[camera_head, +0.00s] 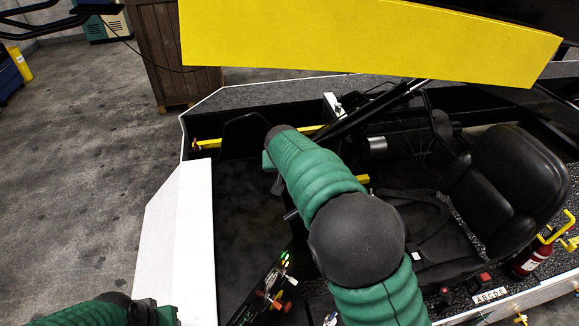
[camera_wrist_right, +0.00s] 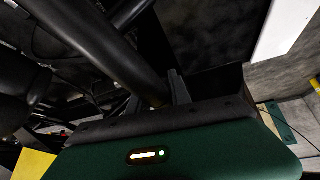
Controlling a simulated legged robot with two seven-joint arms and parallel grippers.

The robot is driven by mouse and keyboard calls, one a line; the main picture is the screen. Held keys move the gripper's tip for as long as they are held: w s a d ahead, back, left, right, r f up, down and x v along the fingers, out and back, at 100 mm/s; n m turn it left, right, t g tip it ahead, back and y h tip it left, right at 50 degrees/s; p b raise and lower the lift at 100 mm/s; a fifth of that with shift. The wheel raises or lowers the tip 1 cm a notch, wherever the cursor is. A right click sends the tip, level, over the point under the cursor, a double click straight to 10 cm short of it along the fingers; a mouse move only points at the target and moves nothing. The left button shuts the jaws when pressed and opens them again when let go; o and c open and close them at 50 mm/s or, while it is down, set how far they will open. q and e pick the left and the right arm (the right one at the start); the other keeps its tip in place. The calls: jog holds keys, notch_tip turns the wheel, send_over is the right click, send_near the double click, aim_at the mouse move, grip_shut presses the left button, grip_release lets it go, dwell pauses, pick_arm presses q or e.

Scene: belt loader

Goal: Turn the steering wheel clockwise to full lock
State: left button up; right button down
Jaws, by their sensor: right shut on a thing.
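In the right wrist view a thick black round bar (camera_wrist_right: 105,50), seemingly the wheel's rim, runs down from the upper left between the fingers of my right gripper (camera_wrist_right: 157,92). The gripper is shut on it. Part of my left arm shows at the lower left of the head view; its gripper is out of view.
A yellow panel (camera_head: 370,40) hangs over the cab. The black seat (camera_head: 500,190) is at right, near a red extinguisher (camera_head: 527,258). A control panel with lit buttons (camera_head: 272,287) lies below my right arm. A white panel (camera_head: 178,240) borders the cab at left; open floor (camera_head: 90,170) lies beyond.

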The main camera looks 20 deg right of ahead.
pick_arm(q)
jog(key=shift+f, duration=0.1)
pick_arm(e)
jog(key=c, duration=1.4)
grip_release()
jog(key=shift+s+f, duration=0.25)
jog(key=shift+f, duration=0.3)
jog(key=shift+c, duration=0.2)
pick_arm(q)
jog(key=shift+w+a, duration=0.1)
jog(key=shift+w, duration=0.05)
pick_arm(e)
jog(key=shift+o, duration=1.2)
jog(key=shift+w+a, duration=0.1)
jog(key=shift+w, duration=0.1)
pick_arm(q)
jog(key=shift+w+a+f, duration=0.1)
jog(key=shift+w, duration=0.15)
pick_arm(e)
jog(key=shift+w+r, duration=0.15)
jog(key=shift+w, duration=0.15)
